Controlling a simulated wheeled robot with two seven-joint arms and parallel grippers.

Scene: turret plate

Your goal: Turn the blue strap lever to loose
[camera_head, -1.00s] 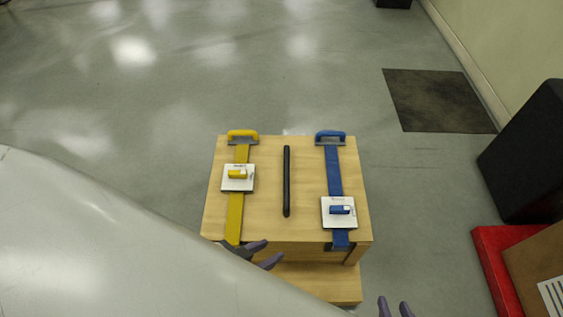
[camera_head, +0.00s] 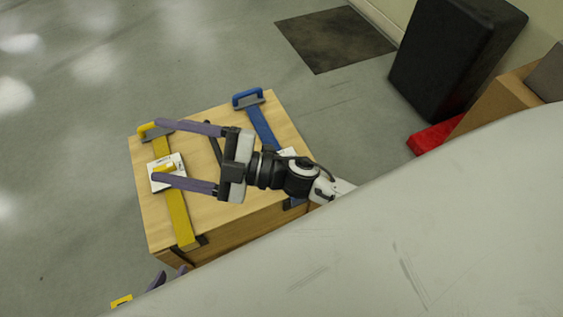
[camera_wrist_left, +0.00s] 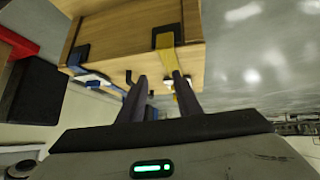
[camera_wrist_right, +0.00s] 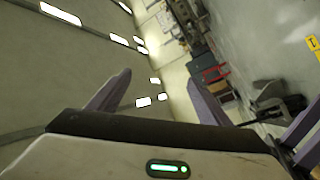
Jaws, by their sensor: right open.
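The blue strap (camera_head: 262,130) runs down the right side of the wooden box top in the head view, with a blue handle (camera_head: 248,97) at its far end. Its white plate (camera_head: 288,153) shows only a corner; the blue lever is hidden behind my right wrist. My right gripper (camera_head: 160,149) is open and empty, fingers pointing left above the box, over the yellow strap side. My left gripper (camera_head: 168,279) is low at the lower left, partly hidden by my arm. In the left wrist view its fingers (camera_wrist_left: 159,76) are apart and empty, facing the box's side.
The yellow strap (camera_head: 180,215) carries a white plate with a yellow lever (camera_head: 165,168). A black bar (camera_head: 213,143) lies between the straps. A black block (camera_head: 455,55), red item (camera_head: 435,140) and cardboard box (camera_head: 500,100) stand at right. Floor left is clear.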

